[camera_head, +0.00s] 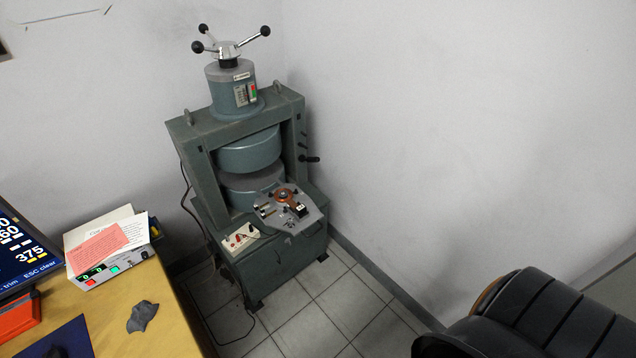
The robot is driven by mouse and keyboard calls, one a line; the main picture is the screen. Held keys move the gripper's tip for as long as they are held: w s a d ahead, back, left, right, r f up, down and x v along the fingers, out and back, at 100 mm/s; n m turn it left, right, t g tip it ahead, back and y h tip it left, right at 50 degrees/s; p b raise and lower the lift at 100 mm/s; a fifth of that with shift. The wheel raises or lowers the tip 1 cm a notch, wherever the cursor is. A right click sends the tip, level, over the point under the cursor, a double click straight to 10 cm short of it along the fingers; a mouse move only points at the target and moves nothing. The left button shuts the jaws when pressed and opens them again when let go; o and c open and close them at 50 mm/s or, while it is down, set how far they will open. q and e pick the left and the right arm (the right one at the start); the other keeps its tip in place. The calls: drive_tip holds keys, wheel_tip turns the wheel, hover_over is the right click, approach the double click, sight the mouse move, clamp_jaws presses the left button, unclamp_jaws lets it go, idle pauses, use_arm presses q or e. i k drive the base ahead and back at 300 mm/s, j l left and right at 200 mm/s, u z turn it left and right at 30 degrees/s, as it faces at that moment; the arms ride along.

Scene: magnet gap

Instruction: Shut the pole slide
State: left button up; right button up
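A green-grey magnet stand (190,150) stands on the tiled floor in the corner. Its frame holds an upper round pole (249,152) above a lower round pole (240,193), with a narrow gap between them. A grey plate (308,217) carrying a copper-coloured ring (286,194) and small fittings sticks out in front of the lower pole. I cannot tell for sure which part is the pole slide. A black-knobbed handle (312,159) sticks out at the frame's right side. Neither of my grippers is in view.
A three-armed handwheel (228,48) tops the stand. A wooden desk (170,305) at left bears a screen (20,250), a control box (112,270), papers and a grey cloth-like piece (142,316). A black padded chair (545,315) fills the lower right. Floor tiles (345,305) between are clear.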

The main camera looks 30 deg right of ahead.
sight(295, 225)
drive_tip(key=z, duration=0.85)
